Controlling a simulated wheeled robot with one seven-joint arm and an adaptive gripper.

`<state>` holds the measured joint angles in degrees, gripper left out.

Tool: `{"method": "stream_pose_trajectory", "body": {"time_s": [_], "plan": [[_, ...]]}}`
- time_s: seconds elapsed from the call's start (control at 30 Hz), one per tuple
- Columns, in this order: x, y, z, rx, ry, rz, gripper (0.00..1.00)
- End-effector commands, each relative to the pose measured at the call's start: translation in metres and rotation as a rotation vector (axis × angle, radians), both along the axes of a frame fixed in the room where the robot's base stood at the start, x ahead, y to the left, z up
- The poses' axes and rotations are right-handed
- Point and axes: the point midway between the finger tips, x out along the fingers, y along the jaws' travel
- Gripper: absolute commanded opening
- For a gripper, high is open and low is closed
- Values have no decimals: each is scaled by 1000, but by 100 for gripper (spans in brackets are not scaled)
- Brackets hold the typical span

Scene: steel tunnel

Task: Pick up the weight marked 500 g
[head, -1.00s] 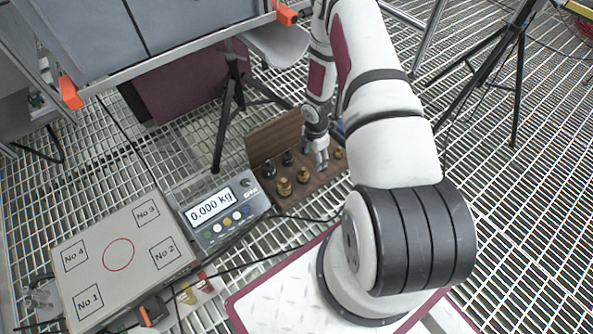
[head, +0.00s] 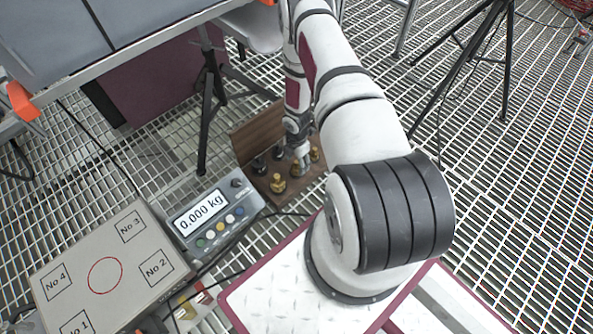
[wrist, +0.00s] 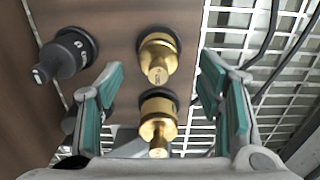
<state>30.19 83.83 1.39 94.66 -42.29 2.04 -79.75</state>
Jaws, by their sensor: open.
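Brass and black knobbed weights stand in a wooden box. In the wrist view, one brass weight (wrist: 158,120) stands between my fingers, and a second brass weight (wrist: 158,58) stands beyond it. A black weight (wrist: 64,57) is at the left, outside the left finger. Another black one is partly hidden behind that finger. Marks show on the tops, but I cannot read 500 g on any. My gripper (wrist: 160,70), with teal pads, is open and empty. In the head view my gripper (head: 302,158) hangs low over the box, close to the middle brass weight (head: 296,169).
The box's raised wooden lid (head: 256,130) stands behind the weights. A scale display (head: 212,215) reading 0.000 kg and its platform (head: 108,270) are left of the box. A black tripod (head: 207,105) stands behind. Dark cables run over the grating beside the box.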

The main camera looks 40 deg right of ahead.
Motion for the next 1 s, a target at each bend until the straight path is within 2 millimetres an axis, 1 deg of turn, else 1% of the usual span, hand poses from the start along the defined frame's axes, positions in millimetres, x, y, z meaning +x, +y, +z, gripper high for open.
{"method": "stream_pose_trajectory", "body": {"time_s": [0.17, 0.53, 0.6, 0.8, 0.87, 0.9, 0.97, 1.0], "plan": [[0, -1, -8, 0, 0, 0, 60], [1, -2, -52, 1, 1, -2, 60], [2, -3, -54, 0, 0, -1, 60], [2, -3, -53, 0, -1, -1, 60], [2, -3, -53, 0, 0, -1, 47], [2, -3, -53, 0, 0, -1, 38], [2, -2, -53, 0, 0, -1, 24], [2, -2, -53, 0, 0, -1, 15]]}}
